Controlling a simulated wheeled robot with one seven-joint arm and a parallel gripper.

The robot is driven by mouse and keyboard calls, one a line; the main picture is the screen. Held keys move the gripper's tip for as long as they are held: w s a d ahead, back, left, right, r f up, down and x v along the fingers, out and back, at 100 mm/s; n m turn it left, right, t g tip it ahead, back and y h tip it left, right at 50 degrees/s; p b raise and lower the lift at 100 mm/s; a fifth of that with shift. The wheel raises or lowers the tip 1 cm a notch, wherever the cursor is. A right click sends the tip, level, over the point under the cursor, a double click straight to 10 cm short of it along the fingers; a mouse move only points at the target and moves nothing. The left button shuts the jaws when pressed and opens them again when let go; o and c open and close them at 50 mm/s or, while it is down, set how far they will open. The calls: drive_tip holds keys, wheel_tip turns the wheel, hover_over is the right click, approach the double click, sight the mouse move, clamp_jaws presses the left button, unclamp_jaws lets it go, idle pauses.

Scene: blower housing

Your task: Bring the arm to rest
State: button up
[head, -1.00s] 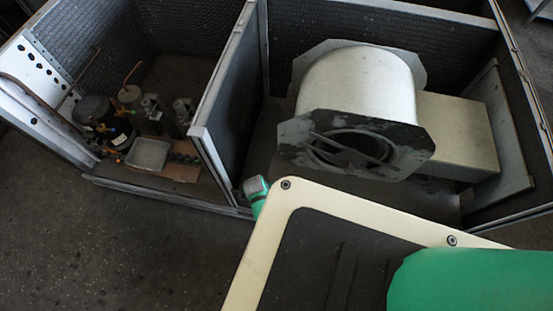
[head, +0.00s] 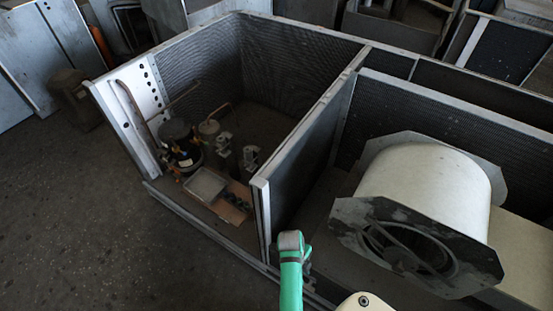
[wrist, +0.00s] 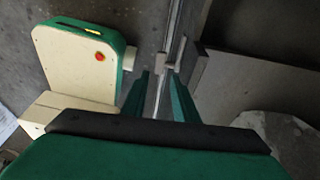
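My gripper (wrist: 159,73) shows in the wrist view with two dark green fingers. A gap stands between them, with floor and a metal rail visible through it; nothing is held. It hangs above the edge of the open metal cabinet. In the head view, a green part of my arm with a grey end stands at the bottom centre, in front of the cabinet's divider post. I cannot make out the fingers there. The blower housing (head: 430,190), a pale drum with grey end plates, sits in the right bay. Its pale edge shows at the wrist view's lower right.
The cabinet's divider wall (head: 310,150) rises close to my arm. The left bay holds a dark compressor (head: 180,145) and a grey tray (head: 205,185). Open floor (head: 110,240) lies at the left. More metal cabinets stand behind. My cream and green body is at the wrist view's left.

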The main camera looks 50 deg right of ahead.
drive_tip(key=w+a+r+n+t+h, duration=0.15)
drive_tip(key=a+n+t, duration=0.35)
drive_tip(key=a+n, duration=0.5)
drive_tip(key=w+a+r+n+t+h, duration=0.1)
drive_tip(key=a+r+n+t+h, duration=0.15)
drive_tip(key=a+n+t, duration=0.45)
drive_tip(key=s+a+r+n+t+y, duration=0.1)
drive_tip(key=a+r+n+t, duration=0.1)
drive_tip(key=a+r+n, duration=0.3)
drive_tip(key=s+a+r+n+t+y, duration=0.2)
drive_tip(key=a+r+n, duration=0.3)
drive_tip(key=r, duration=0.9)
drive_tip(key=s+a+r+n+t+y, duration=0.1)
drive_tip(key=a+r+n+t, duration=0.1)
drive_tip(key=a+r+n, duration=0.3)
wheel_tip(320, 180, up, 5)
drive_tip(key=shift+s+f+n, duration=0.15)
drive_tip(key=shift+s+n, duration=0.1)
drive_tip(key=shift+n, duration=0.85)
